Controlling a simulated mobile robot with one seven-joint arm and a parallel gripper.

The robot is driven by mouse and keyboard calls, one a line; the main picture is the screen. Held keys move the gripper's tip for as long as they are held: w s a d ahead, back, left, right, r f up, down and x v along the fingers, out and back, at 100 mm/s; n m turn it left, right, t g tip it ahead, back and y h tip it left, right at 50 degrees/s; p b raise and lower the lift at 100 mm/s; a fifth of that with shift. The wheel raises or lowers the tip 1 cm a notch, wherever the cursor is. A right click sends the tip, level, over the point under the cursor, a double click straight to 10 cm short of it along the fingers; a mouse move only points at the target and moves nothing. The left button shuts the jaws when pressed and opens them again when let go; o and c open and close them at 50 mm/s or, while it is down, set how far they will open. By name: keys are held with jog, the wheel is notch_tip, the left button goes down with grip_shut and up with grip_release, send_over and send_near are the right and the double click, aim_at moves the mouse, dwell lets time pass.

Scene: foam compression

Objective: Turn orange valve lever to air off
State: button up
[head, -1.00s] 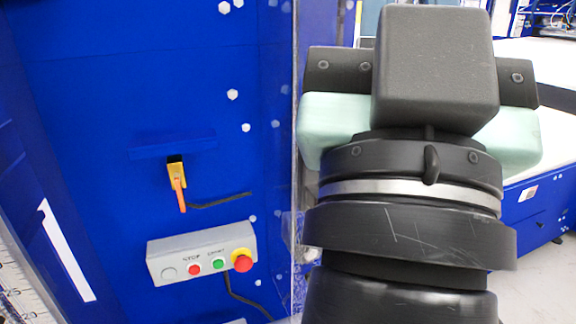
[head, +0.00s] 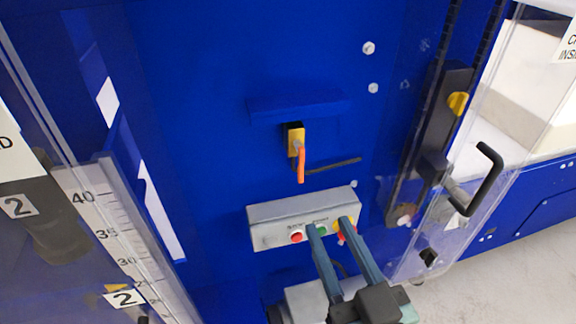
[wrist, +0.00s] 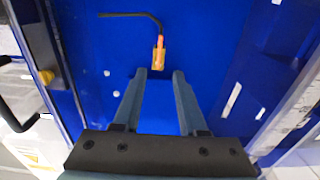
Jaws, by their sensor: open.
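The orange valve lever (head: 301,164) hangs straight down from its yellow valve body (head: 296,140) on the blue panel. In the wrist view the orange lever (wrist: 161,42) and yellow body (wrist: 158,60) show upside down, just beyond and between the fingertips. My gripper (head: 329,226) is open and empty. In the head view its fingers point up and overlap the control box below the lever. In the wrist view the gripper (wrist: 161,75) has a clear gap between its fingers. The fingers look apart from the lever; the exact depth is hard to tell.
A grey control box (head: 275,215) with red and green buttons sits below the valve. A dark hose (head: 333,164) runs right from the valve. A blue ledge (head: 290,105) is above it. A clear door with a black handle (head: 482,180) is at right; a ruler (head: 100,208) is at left.

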aim_at(302, 170)
jog(key=p+x, duration=0.3)
jog(key=x, duration=0.6)
jog(key=shift+w+r+p, duration=0.1)
jog(key=shift+w+p, duration=0.3)
jog(key=shift+x, duration=0.95)
jog(key=shift+s, duration=0.1)
grip_shut()
